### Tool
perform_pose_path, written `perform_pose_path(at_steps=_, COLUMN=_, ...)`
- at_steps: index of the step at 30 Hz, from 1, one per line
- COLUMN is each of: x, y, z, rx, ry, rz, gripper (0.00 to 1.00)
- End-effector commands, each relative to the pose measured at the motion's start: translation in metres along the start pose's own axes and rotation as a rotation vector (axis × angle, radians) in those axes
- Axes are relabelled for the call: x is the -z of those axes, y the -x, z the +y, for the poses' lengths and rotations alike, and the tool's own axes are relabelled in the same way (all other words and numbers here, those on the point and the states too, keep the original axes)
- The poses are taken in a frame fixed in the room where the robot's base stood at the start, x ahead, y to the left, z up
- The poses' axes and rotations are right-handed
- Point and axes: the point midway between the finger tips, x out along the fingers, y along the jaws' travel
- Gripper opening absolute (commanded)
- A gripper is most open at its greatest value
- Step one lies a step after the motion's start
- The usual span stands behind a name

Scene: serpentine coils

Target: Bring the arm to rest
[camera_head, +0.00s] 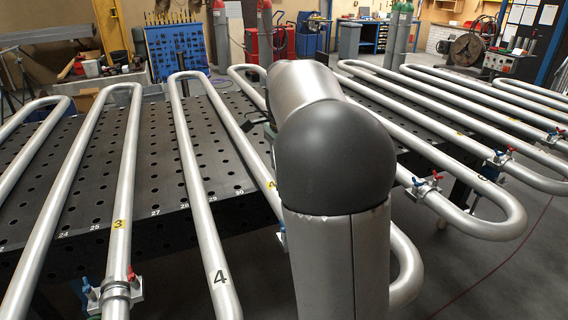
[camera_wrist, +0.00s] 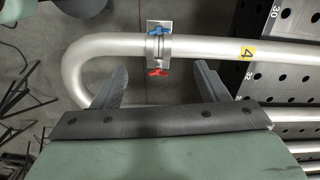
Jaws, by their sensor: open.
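My arm stands in the middle of the head view and hides part of the coils behind it; my gripper does not show there. In the wrist view my gripper (camera_wrist: 155,88) is open, its two grey fingers apart with nothing between them. A silver serpentine coil (camera_wrist: 215,48) lies beyond the fingertips. It carries a clamp bracket (camera_wrist: 158,45) with a blue and a red handle, and a yellow label 4 to the right. The bracket appears between the fingers but apart from them. In the head view the coils (camera_head: 186,140) run across the tables.
A black perforated table (camera_head: 160,175) bears the coils on the left; more coils (camera_head: 465,95) lie to the right. Valves with red and blue handles (camera_head: 428,187) sit on several bends. A blue tool board (camera_head: 176,50) and gas cylinders (camera_head: 220,35) stand behind. Floor (camera_head: 500,255) shows at lower right.

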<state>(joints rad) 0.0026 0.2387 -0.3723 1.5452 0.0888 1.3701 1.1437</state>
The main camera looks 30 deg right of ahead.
Motion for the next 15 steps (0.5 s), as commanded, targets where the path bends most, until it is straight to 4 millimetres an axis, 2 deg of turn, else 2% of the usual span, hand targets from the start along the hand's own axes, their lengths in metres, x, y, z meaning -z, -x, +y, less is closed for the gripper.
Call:
perform_pose_path(at_steps=5, x=0.0, y=0.0102, z=0.0001, rx=0.0, ry=0.0, rz=0.0, gripper=0.67)
perform_pose_path(at_steps=15, x=-0.0001, y=0.0105, z=0.0, rx=0.0, ry=0.0, rz=0.0, gripper=0.67)
